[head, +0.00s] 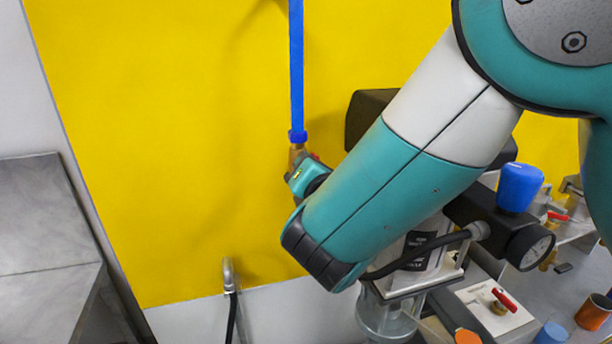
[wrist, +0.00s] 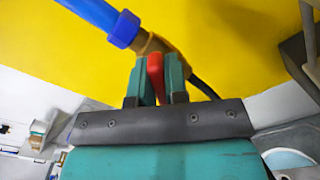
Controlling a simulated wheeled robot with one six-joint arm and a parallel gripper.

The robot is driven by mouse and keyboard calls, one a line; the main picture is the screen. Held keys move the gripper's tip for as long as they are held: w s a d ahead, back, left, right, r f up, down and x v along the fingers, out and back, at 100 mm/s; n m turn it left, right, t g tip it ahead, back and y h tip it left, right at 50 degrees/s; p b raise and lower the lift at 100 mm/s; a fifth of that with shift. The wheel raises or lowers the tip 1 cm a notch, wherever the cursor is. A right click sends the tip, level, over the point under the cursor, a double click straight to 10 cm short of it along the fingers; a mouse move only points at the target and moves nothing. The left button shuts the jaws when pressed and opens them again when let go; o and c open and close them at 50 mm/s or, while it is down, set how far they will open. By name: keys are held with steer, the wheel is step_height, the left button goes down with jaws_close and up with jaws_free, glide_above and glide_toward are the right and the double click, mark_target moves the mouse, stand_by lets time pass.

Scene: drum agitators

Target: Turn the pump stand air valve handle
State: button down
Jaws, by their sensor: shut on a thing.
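A blue air pipe (head: 297,70) runs down the yellow wall to a brass valve (head: 296,152) below its blue collar. The pipe (wrist: 95,14) and brass valve (wrist: 152,44) also show in the wrist view. The red valve handle (wrist: 155,75) stands between the two teal fingers of my gripper (wrist: 157,82), which is shut on it. In the head view my gripper (head: 310,178) is beside the valve, and the handle there is mostly hidden by my gripper and arm.
Right of my arm is a pump stand with a black body, a blue knob (head: 519,187) and a round gauge (head: 530,247). A black hose (head: 425,251) runs under my arm. A bench with red-handled valves (head: 505,299) and cups is at lower right. A grey cabinet (head: 45,215) stands left.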

steer(key=m+b, duration=0.1)
steer(key=m, duration=0.1)
steer(key=m+b, duration=0.2)
steer(key=f+m+b, duration=0.1)
steer(key=m+b, duration=0.1)
steer(key=shift+d, duration=0.2)
steer(key=m+b, duration=0.4)
steer(key=shift+m, duration=0.3)
steer(key=c, duration=1.1)
jaws_free()
steer(key=shift+c, duration=0.2)
steer(key=shift+r, duration=0.1)
steer(key=b+v, duration=0.7)
steer(key=v, duration=1)
steer(key=shift+s, duration=0.2)
steer(key=shift+d+r, duration=0.1)
